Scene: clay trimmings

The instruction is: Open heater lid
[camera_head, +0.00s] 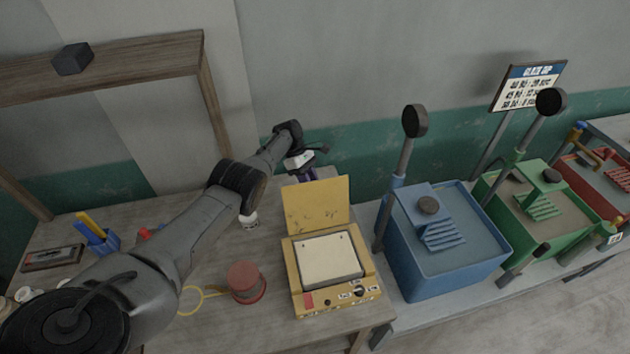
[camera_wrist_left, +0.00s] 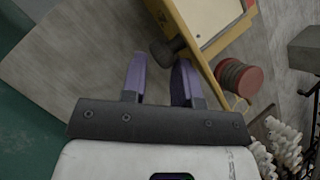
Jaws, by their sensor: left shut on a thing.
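The heater (camera_head: 335,302) is a yellow box with a pale square plate on top and small controls on its front. Its yellow lid (camera_head: 316,204) stands raised at the back edge, inner face toward the head camera. The heater plate (camera_wrist_left: 208,16) shows beyond the lid. My right gripper is not in view.
A red cylinder (camera_head: 246,282) and a yellow ring (camera_head: 190,300) are left of the heater. A blue tub (camera_head: 455,275) with a lever stands close on the right, a green tub (camera_head: 545,242) beyond it. A wooden shelf frame (camera_head: 150,59) stands at back left.

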